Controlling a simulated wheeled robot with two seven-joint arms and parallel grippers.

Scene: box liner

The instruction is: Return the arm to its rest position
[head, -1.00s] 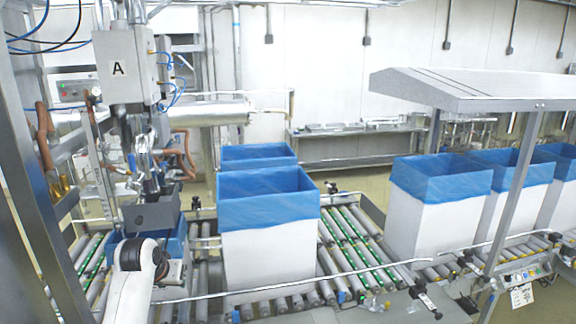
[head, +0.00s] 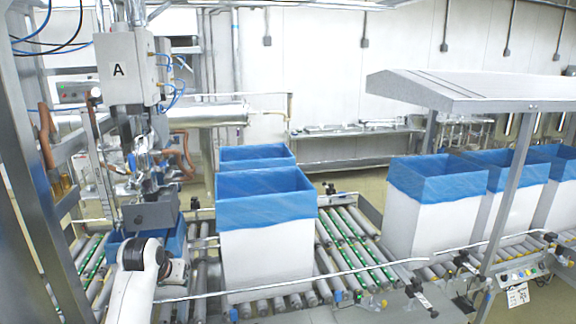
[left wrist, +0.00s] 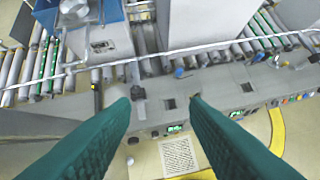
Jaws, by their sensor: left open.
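My left arm (head: 140,268) is white and comes up from the bottom left of the head view, in front of the blue-lined box under machine A. Its gripper is hard to make out there. In the left wrist view my left gripper (left wrist: 158,98) has two green fingers spread wide with nothing between them. They hang over the grey front edge of the conveyor, with a button panel and the floor below. My right gripper is not in view.
Machine A (head: 122,68) stands over a blue-lined box (head: 176,240) at the left. A tall white box with a blue liner (head: 265,240) stands on the rollers. More lined boxes (head: 440,215) stand under the grey canopy (head: 470,90). A thin rail (head: 350,268) runs along the conveyor front.

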